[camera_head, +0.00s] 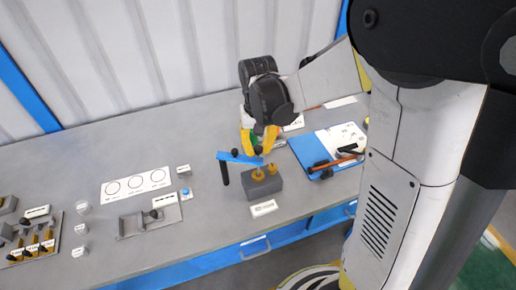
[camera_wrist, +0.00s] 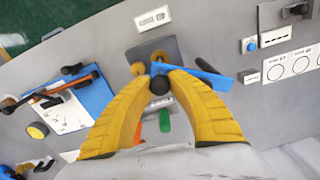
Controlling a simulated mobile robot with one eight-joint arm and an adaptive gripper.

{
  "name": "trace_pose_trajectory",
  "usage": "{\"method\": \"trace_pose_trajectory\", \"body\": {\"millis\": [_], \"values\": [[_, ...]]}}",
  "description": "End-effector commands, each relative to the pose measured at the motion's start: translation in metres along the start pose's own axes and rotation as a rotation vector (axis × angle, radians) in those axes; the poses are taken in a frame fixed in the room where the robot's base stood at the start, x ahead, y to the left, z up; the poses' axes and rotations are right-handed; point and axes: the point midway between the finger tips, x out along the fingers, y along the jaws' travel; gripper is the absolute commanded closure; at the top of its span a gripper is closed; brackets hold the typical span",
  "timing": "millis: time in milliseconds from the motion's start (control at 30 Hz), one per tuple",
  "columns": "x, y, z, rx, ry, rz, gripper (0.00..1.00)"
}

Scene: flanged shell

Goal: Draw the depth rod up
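A blue bar (camera_head: 238,158) lies level beside a grey block (camera_head: 264,186), with a dark rod (camera_head: 225,173) hanging from its left end. The bar also shows in the wrist view (camera_wrist: 205,78). A black knob (camera_wrist: 159,84) stands at the bar's block-side end. My gripper (camera_wrist: 160,76) is above this end, its yellow fingertips drawn close against both sides of the knob. In the head view my gripper (camera_head: 257,150) points down there. Two brass flanged pieces (camera_head: 258,175) sit on the block. The fingers hide part of the bar's end.
A blue board (camera_head: 309,150) with black and orange tools lies right of the block. A white card with three circles (camera_head: 136,184) and a grey bracket (camera_head: 150,220) lie to the left. A labelled rack (camera_head: 34,241) stands far left. A corrugated wall is behind.

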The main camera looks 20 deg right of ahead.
Motion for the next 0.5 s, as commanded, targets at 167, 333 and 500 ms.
{"method": "trace_pose_trajectory", "body": {"millis": [167, 333, 500], "values": [[0.0, 0.0, 0.0, 0.0, 0.001, 0.0, 1.0], [-0.015, 0.0, 0.0, 0.0, 0.001, 0.0, 1.0], [-0.047, 0.0, 0.0, 0.0, 0.001, 0.0, 1.0]]}}
